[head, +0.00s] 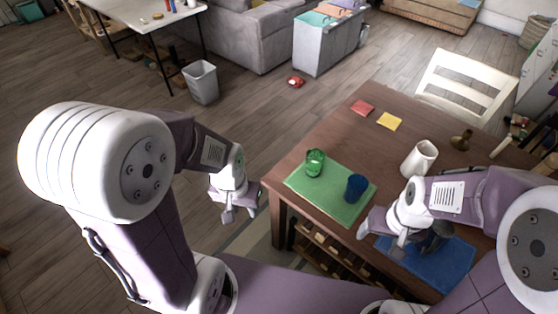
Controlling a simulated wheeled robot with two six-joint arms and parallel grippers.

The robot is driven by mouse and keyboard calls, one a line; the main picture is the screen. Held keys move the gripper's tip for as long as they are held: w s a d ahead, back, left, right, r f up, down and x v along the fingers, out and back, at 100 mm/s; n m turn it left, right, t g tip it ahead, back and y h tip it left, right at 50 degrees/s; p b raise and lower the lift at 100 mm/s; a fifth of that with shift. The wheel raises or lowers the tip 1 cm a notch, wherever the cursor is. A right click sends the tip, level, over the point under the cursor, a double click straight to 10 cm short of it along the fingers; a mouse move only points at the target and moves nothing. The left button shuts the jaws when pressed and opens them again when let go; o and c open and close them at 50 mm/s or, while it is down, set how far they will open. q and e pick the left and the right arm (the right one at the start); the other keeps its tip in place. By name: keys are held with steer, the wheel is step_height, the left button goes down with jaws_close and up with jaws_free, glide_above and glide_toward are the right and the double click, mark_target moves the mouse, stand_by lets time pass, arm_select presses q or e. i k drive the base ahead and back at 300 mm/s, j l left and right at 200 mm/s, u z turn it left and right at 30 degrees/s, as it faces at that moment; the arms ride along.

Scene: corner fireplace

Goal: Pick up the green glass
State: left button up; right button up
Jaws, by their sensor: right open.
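The green glass (315,162) stands upright on a green mat (326,203) near the left edge of the wooden table. A blue glass (355,188) stands on the same mat, to its right. My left gripper (240,213) is open and empty, off the table's left side, apart from the green glass. My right gripper (380,238) is open over the front of the table, between the green mat and a blue mat (445,266). A dark, rounded object (438,236) at the blue mat is partly hidden by my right gripper.
The table (335,138) also carries a white pitcher (418,160), red (363,108) and yellow (390,121) squares and a small brass-coloured object (461,140). A white chair (468,88) stands behind it.

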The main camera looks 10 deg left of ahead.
mark_target(313, 170)
steer(key=j+z, duration=0.3)
steer(key=j, duration=0.2)
steer(key=j+z, duration=0.3)
steer(key=j, duration=0.2)
steer(key=k+j+z, duration=0.15)
steer(key=j+z, duration=0.15)
steer(key=j, duration=0.2)
